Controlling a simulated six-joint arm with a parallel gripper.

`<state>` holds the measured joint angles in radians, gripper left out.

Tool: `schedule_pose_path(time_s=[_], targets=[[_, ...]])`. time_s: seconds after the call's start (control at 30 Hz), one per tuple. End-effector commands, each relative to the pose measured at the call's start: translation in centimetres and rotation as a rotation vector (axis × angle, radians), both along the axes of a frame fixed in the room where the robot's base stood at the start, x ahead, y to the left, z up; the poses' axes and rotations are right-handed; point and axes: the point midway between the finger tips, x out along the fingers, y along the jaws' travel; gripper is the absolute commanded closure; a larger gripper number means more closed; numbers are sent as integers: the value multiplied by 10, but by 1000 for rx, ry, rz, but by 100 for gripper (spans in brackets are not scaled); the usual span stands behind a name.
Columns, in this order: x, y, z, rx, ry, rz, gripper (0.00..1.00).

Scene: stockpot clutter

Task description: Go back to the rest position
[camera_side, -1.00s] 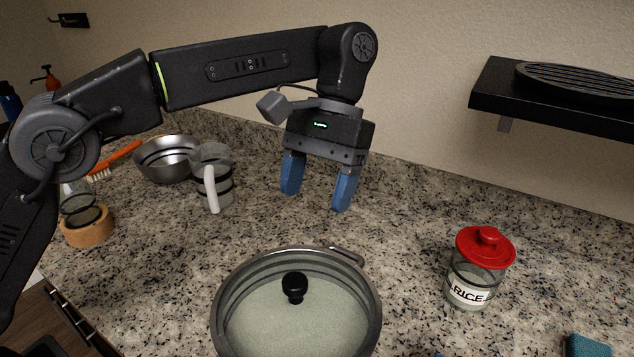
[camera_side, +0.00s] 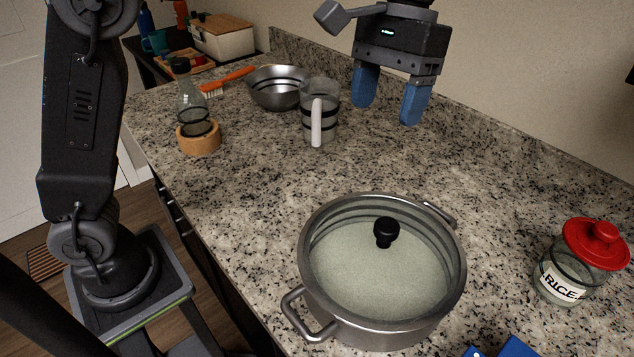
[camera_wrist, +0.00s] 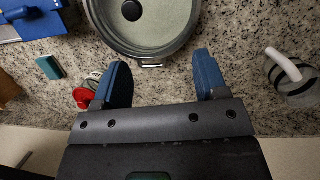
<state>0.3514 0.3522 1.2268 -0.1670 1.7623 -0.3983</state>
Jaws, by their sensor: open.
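My gripper (camera_side: 391,97) hangs above the far part of the granite counter, fingers pointing down, with its two blue fingers apart and nothing between them. It also shows in the wrist view (camera_wrist: 160,75), open and empty. The stockpot (camera_side: 310,262) stands on the counter in front of my gripper, with a pale lid with a black knob (camera_side: 386,232) sitting within its rim. In the wrist view the pot (camera_wrist: 145,52) lies beyond the fingertips, apart from them.
A red-lidded rice jar (camera_side: 575,265) stands right of the pot. A teal sponge (camera_wrist: 49,67) shows in the wrist view.

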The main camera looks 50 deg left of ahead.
Motion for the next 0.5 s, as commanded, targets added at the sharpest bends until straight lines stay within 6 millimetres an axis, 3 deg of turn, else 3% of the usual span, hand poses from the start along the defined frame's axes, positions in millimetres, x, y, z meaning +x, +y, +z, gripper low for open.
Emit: schedule_pose_path(time_s=[0.03,0.23,0.5], targets=[[-10,17,6,-11,-49,12,34],[-47,71,6,-28,-247,28,34],[-112,132,-26,7,-511,25,34]])
